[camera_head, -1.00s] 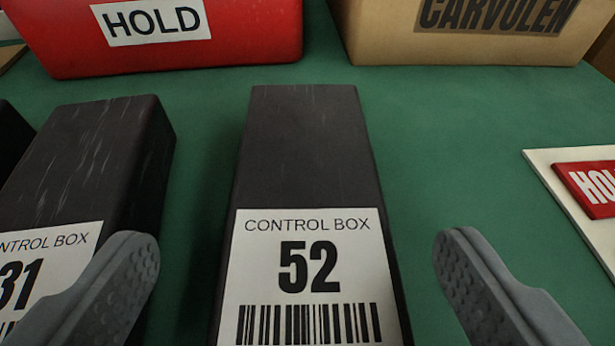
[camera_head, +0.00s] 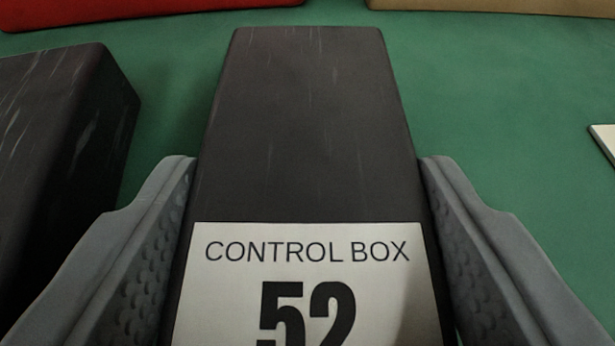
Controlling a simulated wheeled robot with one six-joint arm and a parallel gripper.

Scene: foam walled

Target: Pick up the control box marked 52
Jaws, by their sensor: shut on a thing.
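The control box marked 52 (camera_head: 305,130) is a dark, scuffed block with a white label on its near part reading CONTROL BOX 52. It stands in the middle of the view on a green surface; its near end is cut off by the frame. My gripper (camera_head: 308,200) is shut on this box, with one grey ridged finger against its left side and the other against its right side. I cannot tell any gap between the box and the green surface.
Another dark box (camera_head: 60,150) stands close on the left, near my left finger. A red container (camera_head: 130,12) and a tan box (camera_head: 500,6) are at the back. A white card edge (camera_head: 606,140) shows at right. The green surface (camera_head: 520,120) is clear on the right.

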